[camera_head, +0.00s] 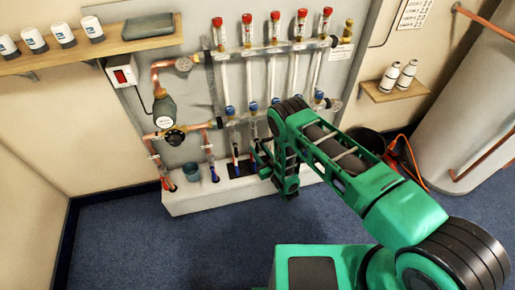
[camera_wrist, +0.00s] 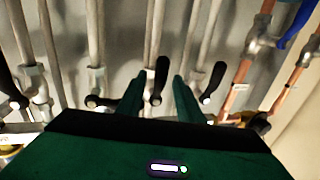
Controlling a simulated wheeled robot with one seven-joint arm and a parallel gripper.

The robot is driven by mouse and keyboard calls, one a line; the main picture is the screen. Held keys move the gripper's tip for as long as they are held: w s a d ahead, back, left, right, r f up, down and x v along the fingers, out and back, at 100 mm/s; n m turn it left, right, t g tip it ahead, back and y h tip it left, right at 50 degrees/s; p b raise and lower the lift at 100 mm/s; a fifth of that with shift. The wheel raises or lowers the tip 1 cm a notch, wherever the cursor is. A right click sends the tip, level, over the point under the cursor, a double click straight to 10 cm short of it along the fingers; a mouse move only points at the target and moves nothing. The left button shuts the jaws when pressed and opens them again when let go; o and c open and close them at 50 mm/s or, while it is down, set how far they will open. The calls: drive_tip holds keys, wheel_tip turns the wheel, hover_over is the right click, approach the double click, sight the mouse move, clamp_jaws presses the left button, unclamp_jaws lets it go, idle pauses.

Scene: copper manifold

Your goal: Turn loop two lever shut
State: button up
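In the wrist view, several black levers sit on valves along a row of metal pipes. One black lever (camera_wrist: 161,76) stands between the two green fingers of my gripper (camera_wrist: 158,86), roughly in line with its pipe. The fingers are apart, and I see no clear contact with the lever. Another black lever (camera_wrist: 213,79) stands tilted just right of the fingers, and one at the left (camera_wrist: 100,102) lies across its pipe. No loop number is readable. In the head view, my gripper (camera_head: 262,160) is at the lower manifold, and my arm hides part of the valves there.
The manifold board (camera_head: 205,95) carries several red-capped tubes and a pump (camera_head: 164,108). A shelf with cups (camera_head: 105,50) is upper left. A small shelf with bottles (camera_head: 396,90), a black bucket (camera_head: 367,139) and an orange cable (camera_head: 411,165) are right. Blue floor (camera_head: 130,240) is clear at left.

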drive_tip(key=shift+x, duration=0.8)
drive_tip(key=shift+c, duration=0.5)
clamp_jaws()
